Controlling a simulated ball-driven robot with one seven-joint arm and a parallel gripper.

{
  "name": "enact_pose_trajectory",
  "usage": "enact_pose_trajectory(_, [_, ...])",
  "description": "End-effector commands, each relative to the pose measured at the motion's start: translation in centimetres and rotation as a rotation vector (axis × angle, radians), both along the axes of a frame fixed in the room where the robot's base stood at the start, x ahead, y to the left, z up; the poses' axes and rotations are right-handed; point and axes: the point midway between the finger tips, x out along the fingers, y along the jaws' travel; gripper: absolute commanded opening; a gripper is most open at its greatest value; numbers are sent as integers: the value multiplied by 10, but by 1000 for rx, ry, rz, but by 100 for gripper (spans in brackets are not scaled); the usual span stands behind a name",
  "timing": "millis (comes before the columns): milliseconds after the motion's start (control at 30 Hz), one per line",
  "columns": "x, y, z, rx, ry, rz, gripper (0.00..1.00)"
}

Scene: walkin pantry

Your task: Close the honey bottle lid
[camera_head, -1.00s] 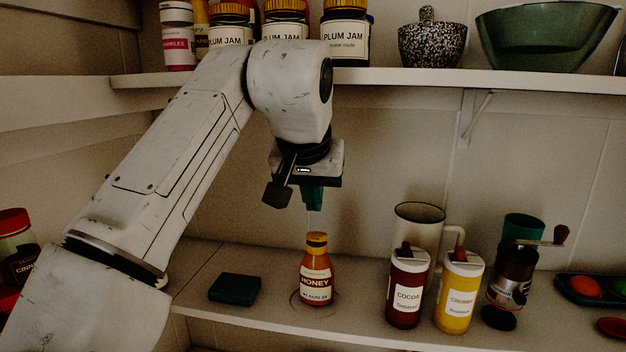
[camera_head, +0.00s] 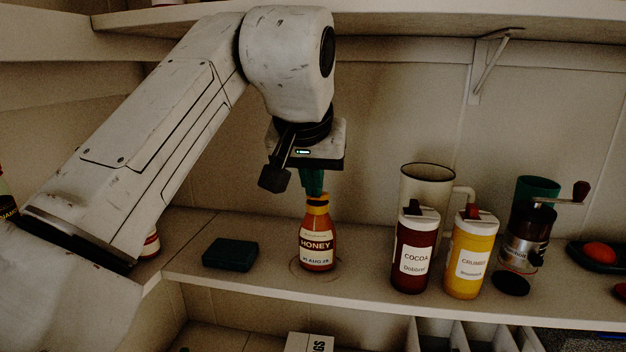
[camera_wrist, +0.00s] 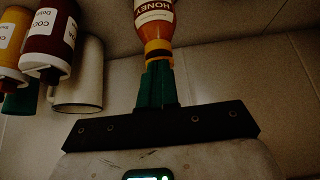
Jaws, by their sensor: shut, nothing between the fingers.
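The honey bottle (camera_head: 317,245) stands upright on the lower shelf, amber with a white HONEY label. Its yellow-orange lid (camera_head: 318,203) is on top; how far it is closed cannot be told. My gripper (camera_head: 314,192) points down over the bottle, its green fingers shut together with nothing between them. The fingertips are right at the lid's top and hide part of it; contact looks likely but is not certain. In the wrist view the bottle (camera_wrist: 155,14) hangs from the top edge, with the lid (camera_wrist: 158,47) at the ends of my gripper (camera_wrist: 158,64).
A dark green box (camera_head: 230,254) lies left of the bottle. To the right stand a cocoa shaker (camera_head: 411,258), a yellow crumbs shaker (camera_head: 468,261), a pale mug (camera_head: 426,185) and a grinder (camera_head: 525,240). An upper shelf (camera_head: 400,25) runs above my arm.

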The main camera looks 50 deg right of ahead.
Motion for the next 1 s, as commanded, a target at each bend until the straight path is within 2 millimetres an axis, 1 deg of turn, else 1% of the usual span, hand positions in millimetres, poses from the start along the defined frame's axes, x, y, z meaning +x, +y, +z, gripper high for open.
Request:
enact_pose_trajectory(167, [-2, 2, -13, -47, -26, -4, 0])
enact_pose_trajectory(300, [-4, 5, -23, -122, -76, -3, 0])
enact_pose_trajectory(533, [-6, 8, -26, -207, -137, -3, 0])
enact_pose_trajectory(1000, [-6, 8, -24, -211, -140, -2, 0])
